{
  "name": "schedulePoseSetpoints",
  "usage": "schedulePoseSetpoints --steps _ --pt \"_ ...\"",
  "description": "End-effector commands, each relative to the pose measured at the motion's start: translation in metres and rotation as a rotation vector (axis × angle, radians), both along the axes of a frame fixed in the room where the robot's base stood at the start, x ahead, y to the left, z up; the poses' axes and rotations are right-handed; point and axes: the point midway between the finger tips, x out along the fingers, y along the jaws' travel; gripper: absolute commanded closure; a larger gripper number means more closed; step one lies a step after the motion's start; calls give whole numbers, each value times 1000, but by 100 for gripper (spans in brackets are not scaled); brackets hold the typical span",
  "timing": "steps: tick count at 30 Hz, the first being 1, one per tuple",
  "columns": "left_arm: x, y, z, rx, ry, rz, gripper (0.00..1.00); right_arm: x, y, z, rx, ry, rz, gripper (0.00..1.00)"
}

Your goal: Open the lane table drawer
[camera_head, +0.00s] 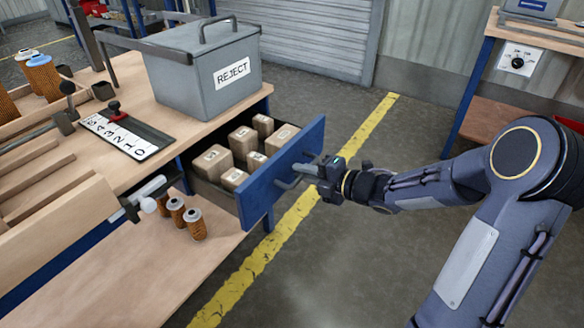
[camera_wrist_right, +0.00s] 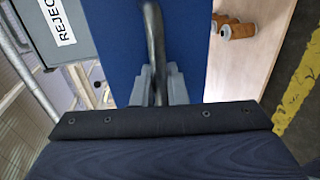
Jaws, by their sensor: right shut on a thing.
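The lane table drawer (camera_head: 285,170) has a blue front and stands pulled out from under the wooden lane table (camera_head: 140,88). Several brown boxes sit inside it. My right gripper (camera_head: 318,170) is shut on the drawer's grey bar handle (camera_head: 292,180). In the right wrist view the handle (camera_wrist_right: 155,45) runs between the two fingers (camera_wrist_right: 158,88), in front of the blue drawer front (camera_wrist_right: 110,40). My left gripper does not show in either view.
A grey REJECT bin (camera_head: 205,70) stands on the table above the drawer. Several orange-brown filter cartridges (camera_head: 195,224) stand on the lower shelf, left of the drawer. A yellow floor line (camera_head: 245,275) passes below the drawer. Another table (camera_head: 540,35) stands at the back right.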

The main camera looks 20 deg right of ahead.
Motion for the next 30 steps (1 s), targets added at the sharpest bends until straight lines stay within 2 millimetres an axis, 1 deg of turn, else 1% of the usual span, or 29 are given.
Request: schedulePoseSetpoints --steps 1,6,12,18,27,28,30 --pt "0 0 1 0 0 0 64 -8 -6 0 -2 3 -3 100" --pt "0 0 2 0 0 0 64 -29 -23 0 0 3 -1 100" --pt "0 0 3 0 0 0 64 -44 -34 0 1 2 1 100" --pt "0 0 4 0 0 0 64 -49 -37 -1 0 2 2 100" --pt "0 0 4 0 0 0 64 -49 -37 -1 1 2 3 100" --pt "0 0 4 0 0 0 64 -49 -37 -1 1 2 3 84" --pt "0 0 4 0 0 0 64 -49 -37 -1 0 2 2 74"
